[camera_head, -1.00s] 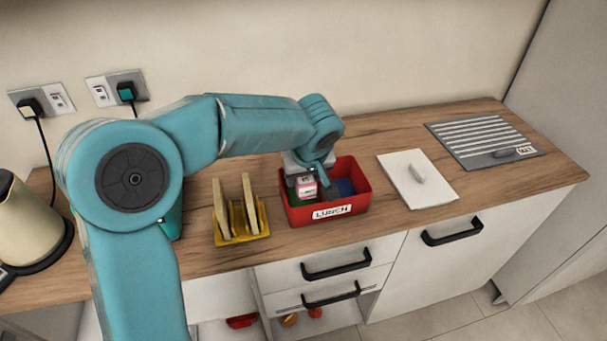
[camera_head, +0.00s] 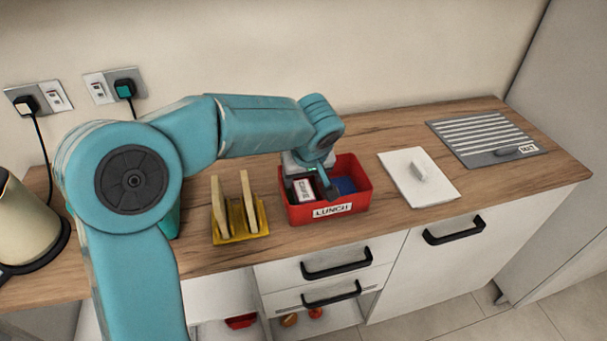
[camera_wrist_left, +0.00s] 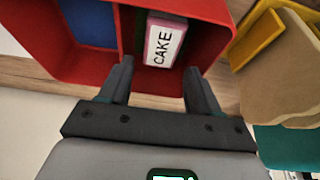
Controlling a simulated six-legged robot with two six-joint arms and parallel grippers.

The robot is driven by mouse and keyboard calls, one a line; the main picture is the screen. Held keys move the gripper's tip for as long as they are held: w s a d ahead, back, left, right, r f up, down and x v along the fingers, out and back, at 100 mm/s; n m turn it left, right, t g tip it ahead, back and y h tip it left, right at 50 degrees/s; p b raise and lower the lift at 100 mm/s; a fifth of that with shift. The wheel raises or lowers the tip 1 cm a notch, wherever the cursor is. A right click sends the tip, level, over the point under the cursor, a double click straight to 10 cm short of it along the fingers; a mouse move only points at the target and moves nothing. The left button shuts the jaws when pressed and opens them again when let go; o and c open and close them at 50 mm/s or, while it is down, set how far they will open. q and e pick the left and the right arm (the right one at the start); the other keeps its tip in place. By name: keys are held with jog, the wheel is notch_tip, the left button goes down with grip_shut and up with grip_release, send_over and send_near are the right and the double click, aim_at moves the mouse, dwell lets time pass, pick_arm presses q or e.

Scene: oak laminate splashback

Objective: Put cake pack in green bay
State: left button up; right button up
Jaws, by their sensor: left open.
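The cake pack (camera_head: 304,190), a small pink box with a white CAKE label, lies inside the red lunch box (camera_head: 331,210), in its left part in the head view. In the left wrist view the cake pack (camera_wrist_left: 163,42) sits in the dark green bay (camera_wrist_left: 133,30), beside the divider from the blue bay (camera_wrist_left: 92,22). My left gripper (camera_head: 309,186) reaches down into the lunch box. Its fingers (camera_wrist_left: 157,76) are spread apart, with the pack just beyond and between their tips, apart from them. My right gripper is not in view.
A yellow rack (camera_head: 240,229) with two upright slices stands left of the lunch box. A white board (camera_head: 408,186) and a grey ridged mat (camera_head: 475,140) lie to the right. A cream kettle (camera_head: 25,228) stands far left. Counter between box and board is bare.

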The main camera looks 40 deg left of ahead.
pick_arm(q)
jog(key=shift+r+p, duration=0.65)
jog(key=shift+r, duration=0.15)
jog(key=v, duration=1.1)
jog(key=shift+s+d+r, duration=0.15)
jog(key=shift+s, duration=0.05)
